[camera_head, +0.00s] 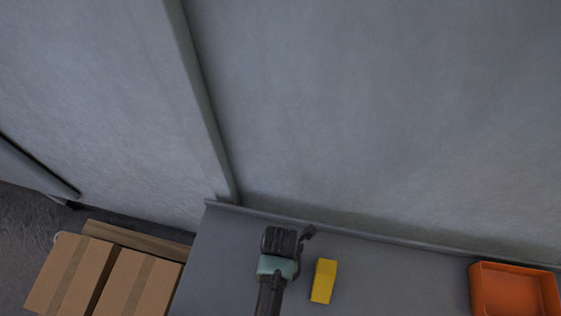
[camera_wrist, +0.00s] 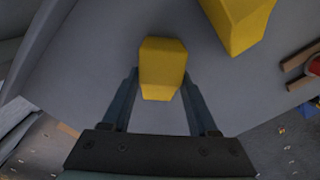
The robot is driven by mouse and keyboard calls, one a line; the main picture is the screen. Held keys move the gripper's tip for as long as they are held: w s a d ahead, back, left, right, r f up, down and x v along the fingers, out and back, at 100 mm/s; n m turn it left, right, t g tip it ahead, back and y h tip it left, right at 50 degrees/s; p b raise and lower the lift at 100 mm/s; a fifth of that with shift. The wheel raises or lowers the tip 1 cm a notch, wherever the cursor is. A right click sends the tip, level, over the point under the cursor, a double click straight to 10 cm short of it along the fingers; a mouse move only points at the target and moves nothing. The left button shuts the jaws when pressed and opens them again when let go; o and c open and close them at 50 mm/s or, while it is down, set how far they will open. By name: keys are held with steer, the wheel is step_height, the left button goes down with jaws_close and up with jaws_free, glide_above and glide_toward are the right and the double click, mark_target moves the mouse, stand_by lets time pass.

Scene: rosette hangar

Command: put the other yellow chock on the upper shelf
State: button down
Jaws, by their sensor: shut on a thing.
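My gripper (camera_wrist: 161,82) is shut on a yellow chock (camera_wrist: 162,66), which sits between its two fingertips in the wrist view. In the head view my gripper (camera_head: 283,246) is over a grey shelf-like surface (camera_head: 222,262), and the held chock is hidden by it. I cannot tell whether the held chock touches the surface. A second yellow chock (camera_head: 323,281) lies on the grey surface just right of my gripper. It also shows at the top right of the wrist view (camera_wrist: 238,20), apart from the held one.
An orange tray (camera_head: 514,270) stands on the surface at the right. A raised lip and a grey wall (camera_head: 380,110) run along the back. Cardboard boxes (camera_head: 135,284) stand at the lower left. In the wrist view, a brown wooden piece (camera_wrist: 299,58) shows at the right edge.

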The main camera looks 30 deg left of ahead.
steer(key=shift+f, duration=0.2)
steer(key=shift+c, duration=0.8)
jaws_free()
step_height(320, 180, up, 12)
steer(key=shift+r, duration=0.2)
